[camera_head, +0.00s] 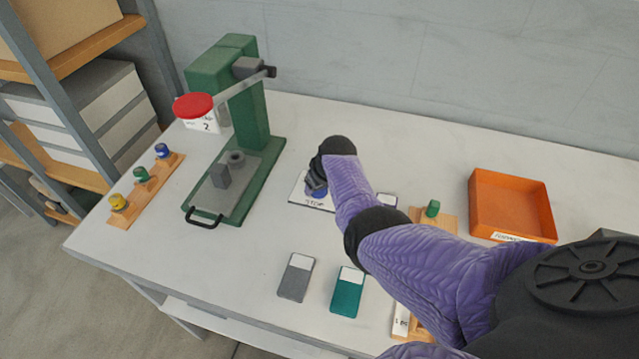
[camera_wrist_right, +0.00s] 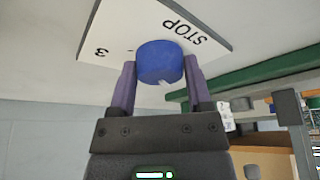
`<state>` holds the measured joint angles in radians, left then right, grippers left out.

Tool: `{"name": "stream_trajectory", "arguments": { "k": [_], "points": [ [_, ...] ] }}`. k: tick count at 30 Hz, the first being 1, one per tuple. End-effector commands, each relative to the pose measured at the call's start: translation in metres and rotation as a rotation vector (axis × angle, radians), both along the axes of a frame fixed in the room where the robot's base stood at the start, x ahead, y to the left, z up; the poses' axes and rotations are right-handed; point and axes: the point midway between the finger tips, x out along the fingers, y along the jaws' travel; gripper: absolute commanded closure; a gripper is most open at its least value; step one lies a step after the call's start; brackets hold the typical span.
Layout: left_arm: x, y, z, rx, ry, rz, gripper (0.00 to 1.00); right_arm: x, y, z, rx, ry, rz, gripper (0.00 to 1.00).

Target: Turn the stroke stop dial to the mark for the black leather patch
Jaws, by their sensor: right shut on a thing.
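The stroke stop dial is a blue knob (camera_wrist_right: 160,62) on a white plate (camera_wrist_right: 110,30) marked STOP and 3 in the right wrist view. A small pale mark shows on the knob's lower side. In the head view the plate (camera_head: 298,196) lies on the table right of the press, mostly covered by my right arm. My right gripper (camera_wrist_right: 159,72) is shut on the knob, one finger on each side; in the head view it (camera_head: 317,182) points down at it. I cannot make out a black leather patch. My left gripper is not in view.
The green press (camera_head: 245,120) with a red knob (camera_head: 193,106) stands left of the dial. Grey (camera_head: 296,283) and teal (camera_head: 347,297) pieces lie in front. An orange tray (camera_head: 511,200) stands right. A wooden strip (camera_head: 142,195) holds coloured pieces at far left.

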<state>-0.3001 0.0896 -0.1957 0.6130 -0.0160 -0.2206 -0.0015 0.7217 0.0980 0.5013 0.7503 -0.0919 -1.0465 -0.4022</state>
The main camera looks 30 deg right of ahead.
Motion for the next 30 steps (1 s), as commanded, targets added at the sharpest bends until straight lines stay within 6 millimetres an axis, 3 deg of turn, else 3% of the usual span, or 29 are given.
{"name": "stream_trajectory", "arguments": {
  "k": [8,9,13,22,30],
  "points": [
    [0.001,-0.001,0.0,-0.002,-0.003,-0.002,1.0,0.001,0.0,0.001,-0.002,-0.002,0.001,0.95],
    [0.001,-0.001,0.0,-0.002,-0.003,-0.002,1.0,0.001,0.0,0.001,-0.001,-0.002,0.001,0.3],
    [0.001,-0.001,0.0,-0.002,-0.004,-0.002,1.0,0.0,0.0,0.001,-0.001,-0.002,0.001,0.03],
    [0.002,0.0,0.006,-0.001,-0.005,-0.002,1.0,-0.001,0.0,0.006,-0.001,-0.001,0.0,0.02],
    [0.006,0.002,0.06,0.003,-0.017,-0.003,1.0,-0.022,0.001,0.065,-0.002,-0.004,0.0,0.02]
  ]
}}
